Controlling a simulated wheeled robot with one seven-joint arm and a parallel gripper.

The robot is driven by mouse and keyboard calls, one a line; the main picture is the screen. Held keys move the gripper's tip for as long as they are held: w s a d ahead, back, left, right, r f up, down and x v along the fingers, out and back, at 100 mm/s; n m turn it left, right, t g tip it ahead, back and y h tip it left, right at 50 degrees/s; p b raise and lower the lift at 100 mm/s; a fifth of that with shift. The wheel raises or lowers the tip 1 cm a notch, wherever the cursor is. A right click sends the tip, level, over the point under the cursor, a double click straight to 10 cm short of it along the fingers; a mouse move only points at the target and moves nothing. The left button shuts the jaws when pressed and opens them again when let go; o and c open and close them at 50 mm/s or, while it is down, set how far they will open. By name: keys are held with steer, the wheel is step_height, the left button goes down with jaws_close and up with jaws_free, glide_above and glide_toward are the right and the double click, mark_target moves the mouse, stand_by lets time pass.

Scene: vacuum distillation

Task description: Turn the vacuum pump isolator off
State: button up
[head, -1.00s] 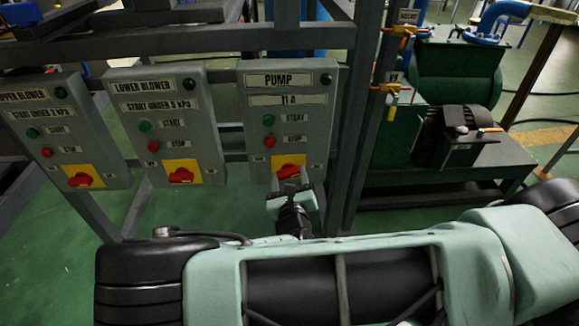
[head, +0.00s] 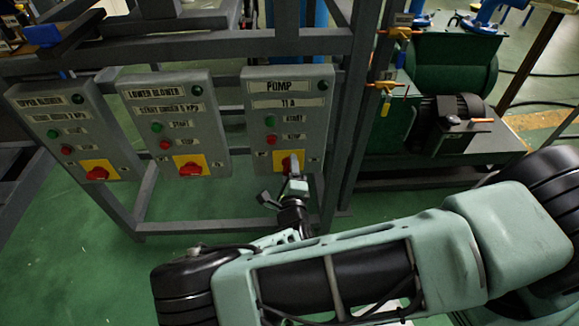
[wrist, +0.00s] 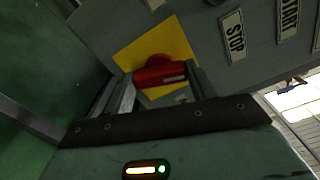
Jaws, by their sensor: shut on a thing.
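The pump isolator (head: 287,162) is a red rotary knob on a yellow plate, low on the grey panel labelled PUMP (head: 290,118). In the wrist view the red knob (wrist: 160,74) sits between my two fingers, with the yellow plate (wrist: 182,40) behind it. My gripper (head: 292,172) is at the knob and is shut on it; its fingers (wrist: 160,90) also show in the wrist view. In the head view the fingers cover part of the knob. The knob's exact position marks are too small to read.
The lower blower panel (head: 177,125) and upper blower panel (head: 72,133) stand to the left, each with its own red knob on yellow. Grey frame posts (head: 352,110) and a green pump machine (head: 452,75) are at the right. Green floor lies below the panels.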

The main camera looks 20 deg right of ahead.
steer(key=shift+n+p, duration=0.35)
steer(key=shift+n, duration=1.35)
steer(key=o, duration=1)
steer(key=v, duration=1.7)
steer(key=shift+s+b, duration=0.2)
steer(key=shift+b, duration=0.15)
